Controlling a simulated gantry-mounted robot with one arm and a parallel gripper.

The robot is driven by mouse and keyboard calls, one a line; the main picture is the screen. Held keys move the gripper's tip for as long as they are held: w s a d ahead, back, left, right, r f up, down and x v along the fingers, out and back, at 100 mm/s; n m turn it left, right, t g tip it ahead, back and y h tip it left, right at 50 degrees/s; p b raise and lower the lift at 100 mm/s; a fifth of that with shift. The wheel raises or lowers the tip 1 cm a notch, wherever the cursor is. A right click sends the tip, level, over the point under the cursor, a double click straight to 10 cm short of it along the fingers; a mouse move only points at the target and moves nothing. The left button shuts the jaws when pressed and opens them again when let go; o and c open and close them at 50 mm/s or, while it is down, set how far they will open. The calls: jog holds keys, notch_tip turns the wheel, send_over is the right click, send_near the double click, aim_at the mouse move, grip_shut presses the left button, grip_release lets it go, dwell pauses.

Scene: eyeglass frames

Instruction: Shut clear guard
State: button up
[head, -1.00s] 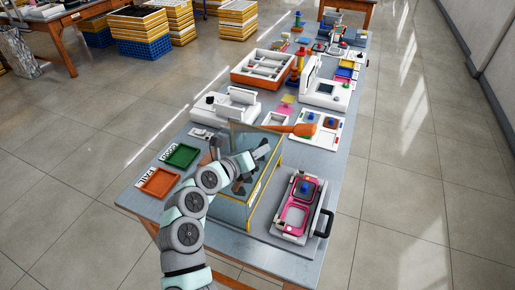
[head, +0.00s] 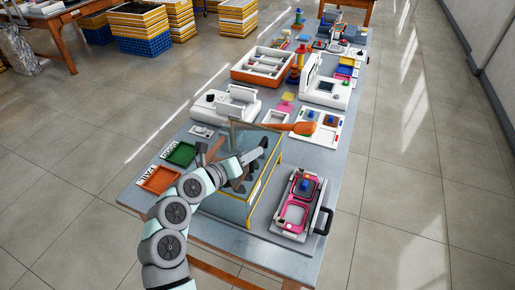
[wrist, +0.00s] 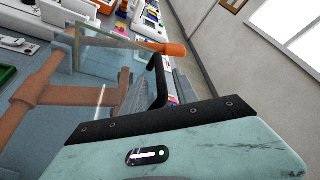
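The clear guard (head: 248,134) is a see-through panel, standing raised at the back of a yellow-edged clear box (head: 236,209). An orange handle (head: 304,128) sticks out to the right from its top edge. In the wrist view the guard (wrist: 108,55) is a tilted pane with the orange handle (wrist: 168,48) at its upper right. My gripper (head: 258,158) is over the box, in front of and below the handle, and looks apart from it. Its fingertips are small and partly hidden, so their opening is unclear.
A pink-framed fixture (head: 297,203) with a black handle (head: 323,222) sits right of the box. Green (head: 181,154) and orange (head: 159,180) trays lie to the left. White machines (head: 326,93) and other parts crowd the table behind. The floor at the right is free.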

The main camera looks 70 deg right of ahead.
jog(key=v, duration=0.5)
jog(key=shift+w+a+r, duration=0.15)
jog(key=shift+a, duration=0.2)
